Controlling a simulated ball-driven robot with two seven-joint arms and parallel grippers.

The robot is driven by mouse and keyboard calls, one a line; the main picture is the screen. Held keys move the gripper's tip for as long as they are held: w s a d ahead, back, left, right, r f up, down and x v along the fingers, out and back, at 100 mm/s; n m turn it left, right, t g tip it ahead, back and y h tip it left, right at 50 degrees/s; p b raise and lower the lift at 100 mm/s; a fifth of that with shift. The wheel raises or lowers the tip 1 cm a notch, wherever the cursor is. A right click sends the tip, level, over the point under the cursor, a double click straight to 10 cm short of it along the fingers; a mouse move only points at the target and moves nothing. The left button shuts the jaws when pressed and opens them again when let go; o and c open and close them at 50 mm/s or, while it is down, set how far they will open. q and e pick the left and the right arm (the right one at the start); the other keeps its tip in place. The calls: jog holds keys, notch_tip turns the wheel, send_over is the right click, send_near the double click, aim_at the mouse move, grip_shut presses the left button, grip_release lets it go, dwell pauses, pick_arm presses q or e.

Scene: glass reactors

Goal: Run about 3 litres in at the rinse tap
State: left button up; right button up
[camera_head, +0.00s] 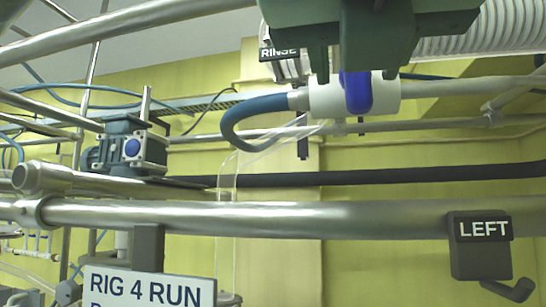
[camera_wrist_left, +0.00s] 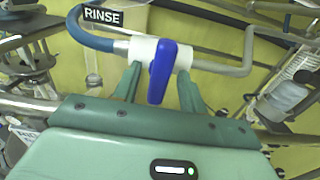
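The rinse tap has a white body (camera_head: 385,93) with a blue lever (camera_head: 357,93), a blue hose on its left and a steel pipe on its right. In the left wrist view the lever (camera_wrist_left: 162,72) lies crosswise to the white body (camera_wrist_left: 142,49), pointing toward my gripper. A RINSE label (camera_wrist_left: 103,16) is beside it; it shows partly covered in the head view (camera_head: 279,53). My green left gripper (camera_head: 356,76) is at the tap, fingers apart on either side of the lever, with gaps visible in the wrist view (camera_wrist_left: 158,88). My right gripper is not in view.
A steel rail (camera_head: 250,218) crosses below the tap, carrying a LEFT sign (camera_head: 483,229) with a small crank-like part. A RIG 4 RUN board (camera_head: 145,290) is at lower left. A motor-like unit (camera_head: 128,147) and clear glass tubing (camera_head: 227,185) are behind the rail.

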pick_arm(q)
jog(key=b+v, duration=0.4)
jog(key=v, duration=1.2)
jog(key=shift+s, duration=0.2)
jog(key=shift+w, duration=0.1)
